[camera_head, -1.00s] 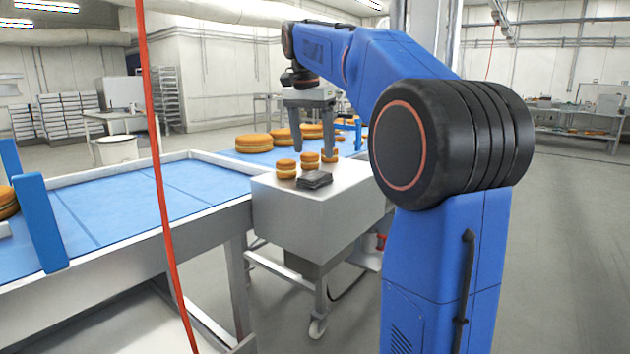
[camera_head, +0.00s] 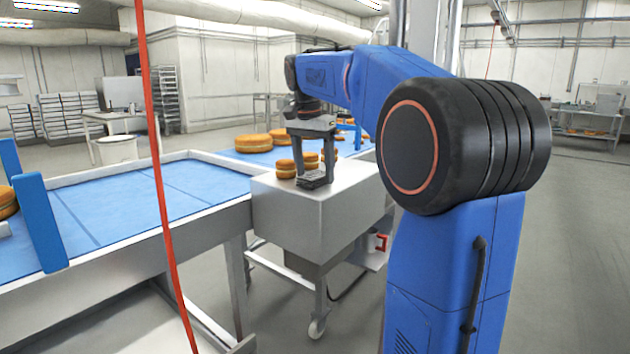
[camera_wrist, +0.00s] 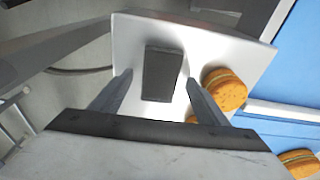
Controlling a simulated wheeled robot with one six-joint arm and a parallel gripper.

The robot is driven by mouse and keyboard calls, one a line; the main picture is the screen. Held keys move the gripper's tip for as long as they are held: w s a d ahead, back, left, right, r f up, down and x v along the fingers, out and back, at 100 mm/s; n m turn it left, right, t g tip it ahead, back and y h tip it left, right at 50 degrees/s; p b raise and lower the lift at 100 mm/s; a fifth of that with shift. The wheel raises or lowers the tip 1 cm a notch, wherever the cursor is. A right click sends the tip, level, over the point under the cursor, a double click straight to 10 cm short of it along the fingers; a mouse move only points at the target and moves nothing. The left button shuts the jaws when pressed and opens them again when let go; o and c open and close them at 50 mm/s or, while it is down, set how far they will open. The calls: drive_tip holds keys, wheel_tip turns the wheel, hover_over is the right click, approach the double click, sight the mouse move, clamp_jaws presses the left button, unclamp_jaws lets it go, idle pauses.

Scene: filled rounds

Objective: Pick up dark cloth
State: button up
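The dark cloth (camera_wrist: 162,74) is a folded dark grey rectangle lying on the metal table top. In the head view the dark cloth (camera_head: 316,181) shows low between my gripper's fingers, partly covered by them. My gripper (camera_head: 314,178) points down over it with its fingers apart. In the wrist view my gripper (camera_wrist: 157,88) is open, with one finger on each side of the cloth and visible gaps between. I cannot tell how high the fingertips are above the table top.
The steel table (camera_head: 300,217) also carries several filled rounds (camera_head: 285,168) close beside the cloth. One round (camera_wrist: 225,90) sits just right of the right finger in the wrist view. A blue conveyor (camera_head: 150,200) adjoins at left. A red cable (camera_head: 158,180) hangs in front.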

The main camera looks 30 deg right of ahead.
sight(314, 175)
drive_tip(key=c, duration=1)
drive_tip(key=shift+r, duration=0.1)
wheel_tip(314, 175, up, 18)
drive_tip(key=shift+f, duration=0.1)
drive_tip(key=shift+o, duration=0.5)
drive_tip(key=shift+f, duration=0.1)
